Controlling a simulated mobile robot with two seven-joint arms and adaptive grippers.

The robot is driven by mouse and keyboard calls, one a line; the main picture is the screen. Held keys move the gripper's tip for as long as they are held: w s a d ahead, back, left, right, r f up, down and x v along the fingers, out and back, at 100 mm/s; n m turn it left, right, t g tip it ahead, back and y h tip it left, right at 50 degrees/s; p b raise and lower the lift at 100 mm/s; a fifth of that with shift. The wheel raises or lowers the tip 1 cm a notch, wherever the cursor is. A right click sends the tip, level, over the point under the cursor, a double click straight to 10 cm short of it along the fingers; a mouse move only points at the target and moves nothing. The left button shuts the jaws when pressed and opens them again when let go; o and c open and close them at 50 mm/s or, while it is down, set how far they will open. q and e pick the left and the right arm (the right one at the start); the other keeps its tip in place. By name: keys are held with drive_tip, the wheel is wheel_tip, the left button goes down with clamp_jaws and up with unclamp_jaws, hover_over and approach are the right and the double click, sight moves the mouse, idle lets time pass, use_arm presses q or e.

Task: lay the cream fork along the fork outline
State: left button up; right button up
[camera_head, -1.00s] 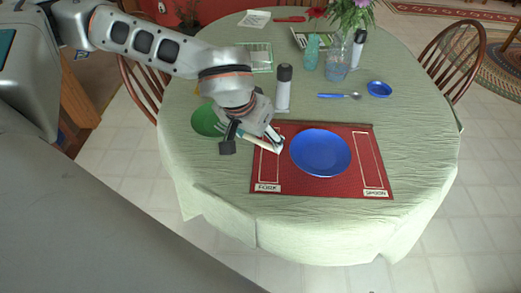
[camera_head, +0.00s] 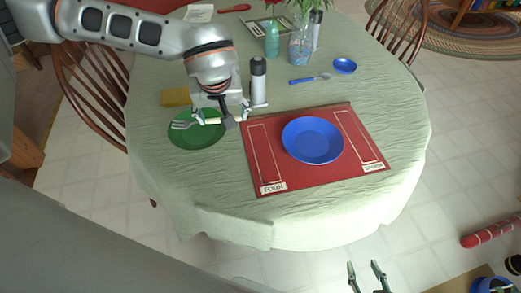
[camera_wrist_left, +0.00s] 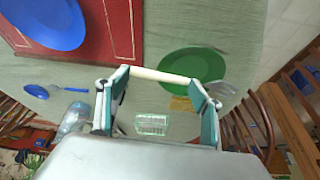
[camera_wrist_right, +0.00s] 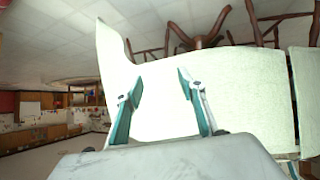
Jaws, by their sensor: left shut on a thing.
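The cream fork (camera_head: 213,121) lies across my left gripper (camera_head: 224,115), which is shut on its handle. Its silver tines are above the green plate (camera_head: 190,138). The left wrist view shows the cream handle (camera_wrist_left: 158,75) spanning between the two fingers, tines to the right. The fork outline (camera_head: 266,152) is a pale narrow rectangle labelled FORK on the left side of the red mat (camera_head: 290,181); the fork is beyond its upper left. My right gripper (camera_head: 366,278) is open and empty, low in the head view and away from the table; its spread fingers show in the right wrist view (camera_wrist_right: 160,95).
A blue plate (camera_head: 313,140) sits mid-mat, right of the outline. A white, black-topped bottle (camera_head: 258,82) stands close behind my left gripper. The front tablecloth is clear.

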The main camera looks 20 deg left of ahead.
use_arm(q)
drive_tip(key=w+d+r+n+g+y, duration=0.1)
drive_tip(key=w+r+n+g+y, duration=0.15)
drive_tip(key=w+n, duration=0.45)
wheel_tip(320, 180, up, 6)
drive_tip(key=n+g+b, duration=0.1)
drive_tip(key=n+g, duration=0.3)
drive_tip(key=n, duration=0.8)
hover_over(259, 145)
drive_tip(key=d, duration=0.1)
drive_tip(key=shift+h, duration=0.35)
drive_tip(key=f, duration=0.4)
drive_tip(key=f+b, duration=0.1)
drive_tip(key=f, duration=0.4)
drive_tip(key=f+b, duration=0.1)
drive_tip(key=f, duration=0.4)
drive_tip(key=shift+w+d+f, duration=0.1)
drive_tip(key=shift+w, duration=0.3)
drive_tip(key=shift+f, duration=0.75)
wheel_tip(259, 145, down, 4)
drive_tip(key=shift+r+b, duration=0.25)
drive_tip(key=shift+b, duration=0.15)
drive_tip(key=shift+f, duration=0.25)
drive_tip(key=shift+r, duration=0.1)
